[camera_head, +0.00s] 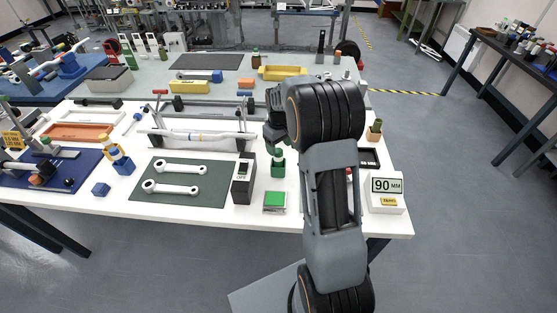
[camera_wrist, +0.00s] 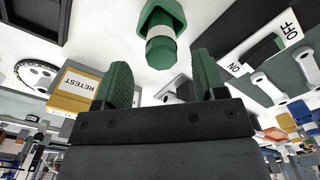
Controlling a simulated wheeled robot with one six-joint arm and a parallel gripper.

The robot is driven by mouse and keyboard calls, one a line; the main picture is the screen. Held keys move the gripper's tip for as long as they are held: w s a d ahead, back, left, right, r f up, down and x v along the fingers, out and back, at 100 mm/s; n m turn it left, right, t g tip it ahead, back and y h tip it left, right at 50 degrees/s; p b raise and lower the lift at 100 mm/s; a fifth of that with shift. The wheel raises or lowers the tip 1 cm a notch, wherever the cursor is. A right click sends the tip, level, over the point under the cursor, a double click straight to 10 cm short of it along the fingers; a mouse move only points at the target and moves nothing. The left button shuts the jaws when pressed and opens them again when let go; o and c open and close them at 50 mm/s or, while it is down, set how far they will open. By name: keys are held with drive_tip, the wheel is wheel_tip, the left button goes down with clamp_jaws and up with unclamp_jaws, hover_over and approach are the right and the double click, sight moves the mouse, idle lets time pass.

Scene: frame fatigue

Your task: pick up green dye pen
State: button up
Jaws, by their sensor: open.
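The green dye pen (camera_wrist: 161,47) shows in the wrist view as a short green cylinder with a white band, standing in a green holder (camera_wrist: 154,14). In the head view the pen (camera_head: 278,152) stands upright in the green holder (camera_head: 278,169) on the white table, just left of my arm. My gripper (camera_wrist: 161,64) is open, its two green-padded fingers spread wide with nothing held between them. The pen appears between and beyond the fingertips, seemingly apart from both. In the head view my fingers are mostly hidden by my wrist.
A black switch box marked OFF (camera_head: 243,180) stands left of the holder. A green-topped pad (camera_head: 274,202) lies in front. A white 90 MM display (camera_head: 386,192) stands at right, and a green mat with two wrenches (camera_head: 178,183) lies at left. The RETEST box (camera_wrist: 75,92) shows in the wrist view.

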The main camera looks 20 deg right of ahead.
sight(278, 158)
drive_tip(key=shift+f+p, duration=0.6)
drive_tip(key=shift+f, duration=2.8)
drive_tip(key=shift+c, duration=0.2)
drive_tip(key=c, duration=1)
drive_tip(key=shift+w, duration=0.1)
drive_tip(key=shift+r, duration=0.1)
